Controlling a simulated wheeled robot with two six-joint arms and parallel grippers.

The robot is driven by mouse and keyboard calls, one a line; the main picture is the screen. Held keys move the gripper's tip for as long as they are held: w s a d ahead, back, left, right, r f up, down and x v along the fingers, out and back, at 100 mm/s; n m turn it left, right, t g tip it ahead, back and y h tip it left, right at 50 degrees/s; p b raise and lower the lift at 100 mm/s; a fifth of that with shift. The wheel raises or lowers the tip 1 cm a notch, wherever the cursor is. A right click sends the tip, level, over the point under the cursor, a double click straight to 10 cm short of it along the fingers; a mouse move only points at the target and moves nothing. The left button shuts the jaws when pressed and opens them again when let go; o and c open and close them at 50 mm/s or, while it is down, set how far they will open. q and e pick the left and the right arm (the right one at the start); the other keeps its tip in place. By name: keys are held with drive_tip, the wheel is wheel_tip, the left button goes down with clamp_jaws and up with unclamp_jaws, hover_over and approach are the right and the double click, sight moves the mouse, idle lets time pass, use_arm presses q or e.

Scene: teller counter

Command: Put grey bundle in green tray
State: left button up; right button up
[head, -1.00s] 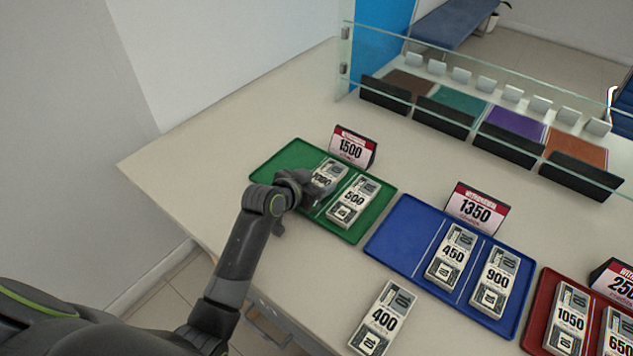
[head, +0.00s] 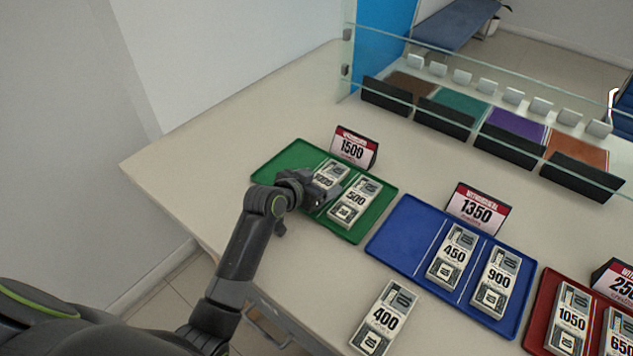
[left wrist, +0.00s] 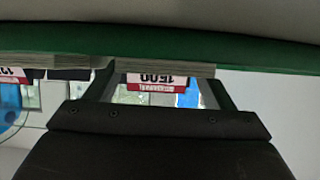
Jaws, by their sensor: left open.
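The green tray (head: 284,163) lies at the left of the counter. Two grey-white bundles lie in it: one marked 500 (head: 354,202), and one to its left (head: 330,172) with its number partly covered. My left gripper (head: 326,194) is open at the near end of that left bundle and hides part of it. In the left wrist view, the gripper's fingers (left wrist: 155,88) are apart, with a bundle edge (left wrist: 170,69) and the green tray (left wrist: 160,48) close above them in the picture. My right gripper is not in view.
A 1500 sign (head: 353,148) stands behind the green tray. A blue tray (head: 405,235) holds bundles 450 and 900. A red tray (head: 540,313) is at the right. Bundle 400 (head: 385,318) lies on the bare counter in front. A glass screen (head: 440,65) is behind.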

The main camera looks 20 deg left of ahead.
use_arm(q)
drive_tip(key=shift+s+f+p, duration=0.1)
drive_tip(key=shift+f+p, duration=0.2)
drive_tip(key=shift+s+a, duration=0.15)
drive_tip(key=shift+s, duration=0.15)
drive_tip(key=v, duration=0.5)
drive_tip(key=r+v, duration=0.1)
drive_tip(key=v, duration=0.5)
drive_tip(key=shift+w+r+p, duration=0.1)
drive_tip(key=shift+p, duration=0.25)
